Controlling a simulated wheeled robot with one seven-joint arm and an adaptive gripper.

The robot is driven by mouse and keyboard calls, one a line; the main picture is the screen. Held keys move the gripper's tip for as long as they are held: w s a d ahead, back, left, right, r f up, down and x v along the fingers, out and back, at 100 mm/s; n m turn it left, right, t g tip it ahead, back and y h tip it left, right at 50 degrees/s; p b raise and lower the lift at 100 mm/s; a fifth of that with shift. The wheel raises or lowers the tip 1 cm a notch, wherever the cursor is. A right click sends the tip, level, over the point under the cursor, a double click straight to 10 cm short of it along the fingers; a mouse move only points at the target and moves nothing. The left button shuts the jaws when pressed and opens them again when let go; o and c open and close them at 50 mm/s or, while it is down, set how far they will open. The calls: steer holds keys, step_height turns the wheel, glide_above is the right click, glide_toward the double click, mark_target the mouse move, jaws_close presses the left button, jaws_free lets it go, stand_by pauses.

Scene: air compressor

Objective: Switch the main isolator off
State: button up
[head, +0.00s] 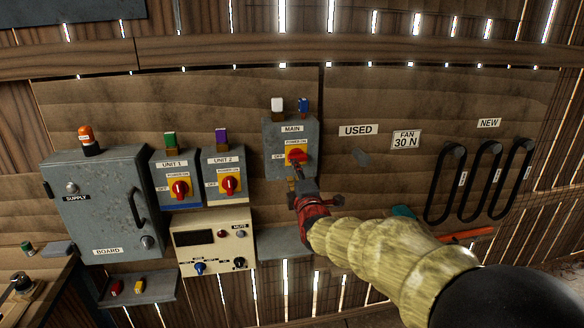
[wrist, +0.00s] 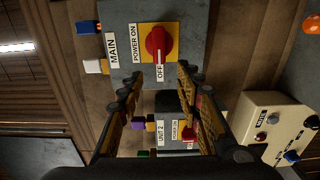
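The main isolator is a grey box (head: 272,135) labelled MAIN, with a red knob (head: 296,155) on a yellow plate, in the head view. In the wrist view the red knob (wrist: 159,44) sits on its yellow plate, POWER ON to its left and OFF below it. Its handle looks lined up along the picture's vertical, one end toward OFF. My gripper (head: 298,174) is just below the knob in the head view. In the wrist view my gripper (wrist: 162,80) has its two fingers apart with nothing between them, and the knob lies beyond the tips.
Unit 1 (head: 180,188) and Unit 2 (head: 229,184) isolators hang left of the main one. The supply board (head: 100,205) and a cream control box (head: 215,245) are close by. Belts (head: 446,185) hang at the right. A small shelf (head: 285,240) lies below the main isolator.

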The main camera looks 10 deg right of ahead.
steer(key=shift+s, duration=1.95)
steer(key=s+a+f+m+g, duration=0.1)
steer(key=s+f+m+g, duration=0.85)
steer(key=f, duration=0.65)
steer(key=s+d+f+m+g, duration=0.15)
steer(key=s+m+g, duration=0.4)
steer(key=s, duration=1.75)
steer(key=s+d+r+m+t, duration=0.2)
steer(key=s+r, duration=0.3)
steer(key=s, duration=0.4)
steer(key=shift+s+d+r+m+t, duration=0.2)
steer(key=shift+s+r+m+t, duration=0.1)
steer(key=shift+m, duration=0.3)
